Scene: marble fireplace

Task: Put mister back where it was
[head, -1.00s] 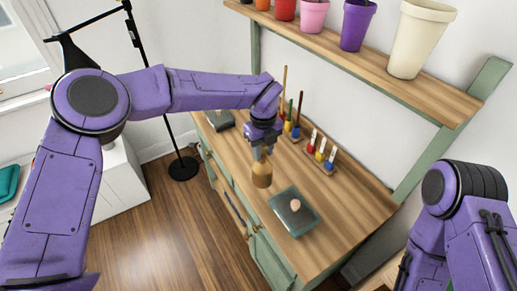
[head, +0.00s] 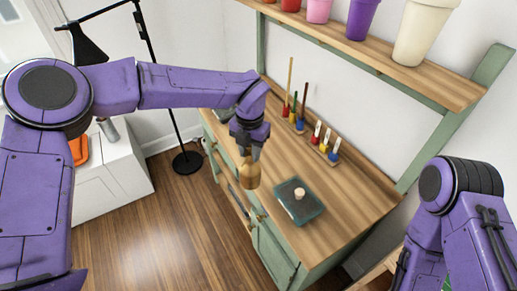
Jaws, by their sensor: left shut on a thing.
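The mister, a small amber-brown bottle (head: 251,176), hangs upright below my left gripper (head: 249,154). The gripper is shut on its top, hiding the neck and nozzle. In the picture the bottle overlaps the front edge of the wooden bench top (head: 345,195); I cannot tell its exact height above it. To its right on the bench lies a dark teal tray (head: 312,208) with a small pale round object (head: 299,193) on it. My right arm shows at the right edge, but its gripper is out of view.
Coloured paint bottles (head: 324,145) and holders with upright brushes (head: 294,118) stand along the back of the bench. A shelf (head: 390,70) with several pots runs above. A black lamp stand (head: 186,162) and a white cabinet (head: 105,185) are at left. The bench's right part is clear.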

